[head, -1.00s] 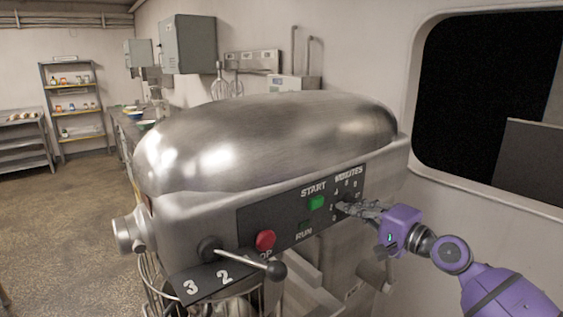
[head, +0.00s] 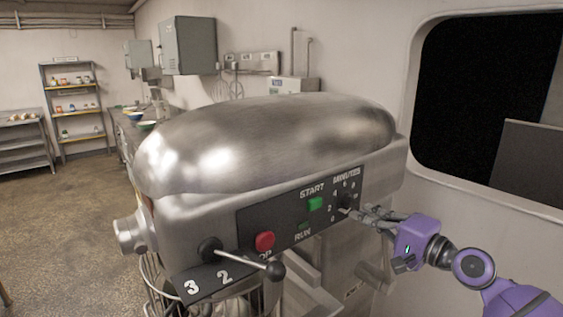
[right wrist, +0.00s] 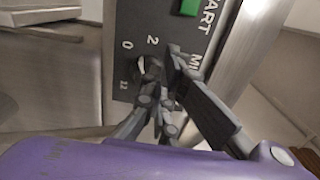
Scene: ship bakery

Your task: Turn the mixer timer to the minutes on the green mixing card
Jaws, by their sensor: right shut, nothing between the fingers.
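The mixer timer is a dark knob (head: 344,201) under the word MINUTES, at the right end of the black control panel (head: 275,222). My right gripper (head: 352,212) is shut and empty, with its fingertips close beside the knob at its lower right. In the right wrist view the shut fingers (right wrist: 160,82) cover part of the knob (right wrist: 150,66). A light pointer mark shows on the knob's left side there, near the printed 0, 2 and 12. I cannot tell whether the fingertips touch the knob. I see no green mixing card. My left gripper is out of view.
The green START button (head: 315,204), red stop button (head: 264,240) and speed lever (head: 245,258) sit left of the timer on the mixer (head: 270,140). A wall with a dark window (head: 470,110) stands close on the right. Shelves (head: 75,105) are far left, beyond open floor.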

